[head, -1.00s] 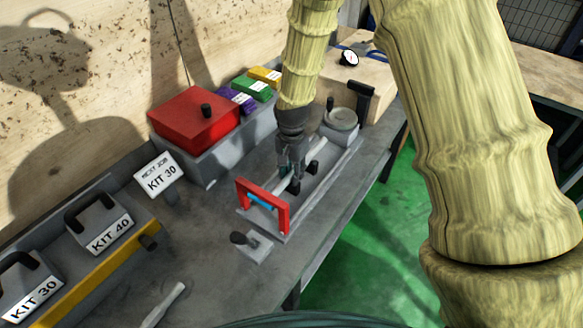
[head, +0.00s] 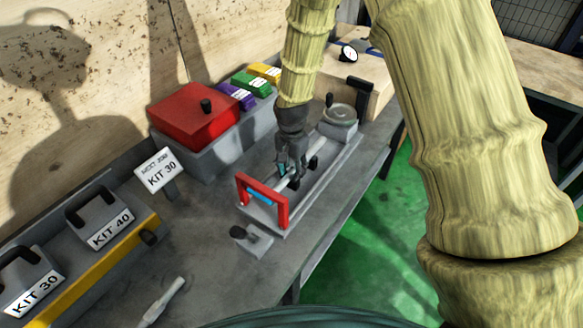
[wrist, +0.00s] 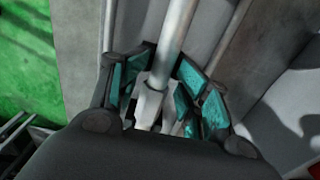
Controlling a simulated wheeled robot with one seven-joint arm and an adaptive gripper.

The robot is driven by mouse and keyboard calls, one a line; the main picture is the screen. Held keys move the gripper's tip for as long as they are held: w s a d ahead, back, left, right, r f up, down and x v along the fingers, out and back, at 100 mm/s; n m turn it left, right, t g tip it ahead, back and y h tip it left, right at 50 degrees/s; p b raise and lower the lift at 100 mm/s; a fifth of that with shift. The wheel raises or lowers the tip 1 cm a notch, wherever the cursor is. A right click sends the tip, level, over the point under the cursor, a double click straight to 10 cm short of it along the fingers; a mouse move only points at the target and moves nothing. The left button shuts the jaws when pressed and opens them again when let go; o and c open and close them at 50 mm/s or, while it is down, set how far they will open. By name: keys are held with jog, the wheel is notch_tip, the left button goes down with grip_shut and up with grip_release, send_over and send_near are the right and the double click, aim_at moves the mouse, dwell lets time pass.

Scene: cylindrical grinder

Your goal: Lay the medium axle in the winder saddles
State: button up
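The medium axle is a pale metal rod, seen in the wrist view (wrist: 175,30) running lengthwise between the finger pads. In the head view my gripper (head: 291,168) points down over the winder (head: 262,218), a grey base with a red arch at its near end. The wrist view shows my gripper's teal pads (wrist: 165,65) close against both sides of the axle, so it looks shut on it. A light grey block (wrist: 149,103) lies under the axle between the fingers. Whether the axle rests in the saddles is hidden by the fingers.
A red box (head: 195,118) stands behind on the left, with purple, green and yellow blocks beyond it. Kit cases (head: 98,218) and a pale tool (head: 162,302) lie left. The bench's right edge drops to green floor.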

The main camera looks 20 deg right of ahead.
jog(key=shift+o, duration=0.2)
jog(key=shift+s+f, duration=0.1)
jog(key=shift+f, duration=0.55)
jog(key=shift+a+r, duration=0.1)
jog(key=shift+r, duration=0.1)
jog(key=shift+r, duration=0.1)
jog(key=shift+r, duration=0.8)
notch_tip(320, 180, up, 12)
jog(key=b, duration=0.2)
jog(key=shift+b, duration=0.4)
jog(key=shift+f, duration=0.1)
